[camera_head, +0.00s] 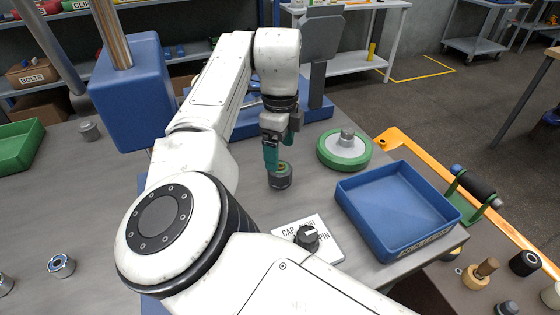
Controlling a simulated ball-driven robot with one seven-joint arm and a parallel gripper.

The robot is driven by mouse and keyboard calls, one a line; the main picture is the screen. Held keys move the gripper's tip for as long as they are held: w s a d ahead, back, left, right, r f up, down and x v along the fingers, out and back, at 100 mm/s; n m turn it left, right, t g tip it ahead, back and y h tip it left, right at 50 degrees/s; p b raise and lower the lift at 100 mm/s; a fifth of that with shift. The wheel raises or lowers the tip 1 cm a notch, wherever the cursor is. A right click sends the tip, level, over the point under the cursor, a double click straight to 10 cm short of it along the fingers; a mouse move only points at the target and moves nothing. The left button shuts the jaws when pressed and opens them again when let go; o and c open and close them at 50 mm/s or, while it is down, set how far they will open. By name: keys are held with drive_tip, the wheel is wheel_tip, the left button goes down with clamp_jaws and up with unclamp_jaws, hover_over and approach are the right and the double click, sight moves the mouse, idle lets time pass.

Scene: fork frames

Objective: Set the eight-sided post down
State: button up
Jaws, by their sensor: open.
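My gripper (277,160) points down over the middle of the grey table, its teal fingers open.
A blue tray (345,207) stands at right, with a green-rimmed wheel (329,163) behind it. Small metal parts (61,265) and a green bin (18,160) are at left. My arm covers much of the table's middle. An orange rail (500,222) runs along the right.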

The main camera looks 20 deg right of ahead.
sight(280, 166)
wheel_tip(280, 166, up, 6)
idle(0.7)
